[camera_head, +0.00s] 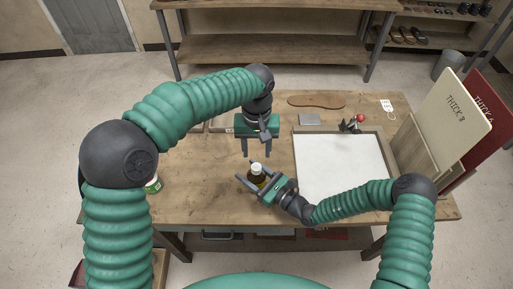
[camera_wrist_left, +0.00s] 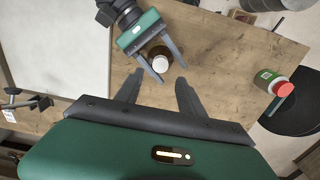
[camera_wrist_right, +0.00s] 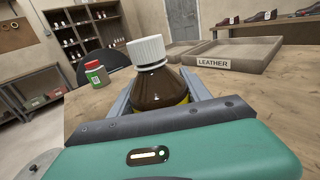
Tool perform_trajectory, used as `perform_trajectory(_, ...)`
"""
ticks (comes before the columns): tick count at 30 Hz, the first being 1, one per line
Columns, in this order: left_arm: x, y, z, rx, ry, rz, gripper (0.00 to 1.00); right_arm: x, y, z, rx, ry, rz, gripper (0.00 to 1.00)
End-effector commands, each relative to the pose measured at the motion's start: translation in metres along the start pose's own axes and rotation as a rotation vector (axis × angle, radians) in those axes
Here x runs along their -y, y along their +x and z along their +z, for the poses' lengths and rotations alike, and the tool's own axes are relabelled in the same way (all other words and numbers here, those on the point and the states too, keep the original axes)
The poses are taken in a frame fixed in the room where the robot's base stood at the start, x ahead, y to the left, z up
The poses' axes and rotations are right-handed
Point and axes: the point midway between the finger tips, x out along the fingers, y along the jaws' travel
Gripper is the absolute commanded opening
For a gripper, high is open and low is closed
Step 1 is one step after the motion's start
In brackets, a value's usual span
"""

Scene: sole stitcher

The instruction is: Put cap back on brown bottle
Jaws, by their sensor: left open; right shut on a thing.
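The brown bottle (camera_head: 259,181) stands upright on the wooden table, and it fills the middle of the right wrist view (camera_wrist_right: 158,88). A white ribbed cap (camera_wrist_right: 146,50) sits on top of its neck; I cannot tell whether it is screwed tight. The cap also shows from above in the left wrist view (camera_wrist_left: 160,63). My right gripper (camera_head: 251,173) is shut on the bottle's body, one finger on each side. My left gripper (camera_head: 257,152) is open and empty, pointing down, above and just behind the bottle, with its fingertips apart from the cap.
A green-labelled bottle with a red cap (camera_wrist_right: 95,72) stands at the table's left. A white board (camera_head: 340,165) lies to the right, with upright THICK panels (camera_head: 455,115) beyond. A LEATHER tray (camera_wrist_right: 235,55) is on the table. Bare wood surrounds the brown bottle's left side.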

Motion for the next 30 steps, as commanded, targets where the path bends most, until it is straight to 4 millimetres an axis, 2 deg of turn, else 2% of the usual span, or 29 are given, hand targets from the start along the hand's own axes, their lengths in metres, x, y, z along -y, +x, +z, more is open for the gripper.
perform_trajectory(11, 0.001, 0.005, 0.000, 0.002, -0.004, -0.001, 0.46, 0.000, 0.000, 0.000, 0.000, 0.000, 0.000, 0.00)
perform_trajectory(22, 0.000, 0.064, 0.001, 0.004, -0.003, -0.001, 0.46, 0.000, 0.000, 0.000, 0.000, 0.000, 0.000, 0.00)
perform_trajectory(27, 0.000, 0.078, 0.000, 0.002, -0.004, 0.000, 0.46, 0.000, 0.000, 0.000, 0.000, 0.000, 0.000, 0.00)
perform_trajectory(30, 0.000, 0.080, 0.000, 0.001, -0.003, 0.000, 0.46, 0.000, 0.000, 0.000, 0.000, 0.000, 0.000, 0.00)
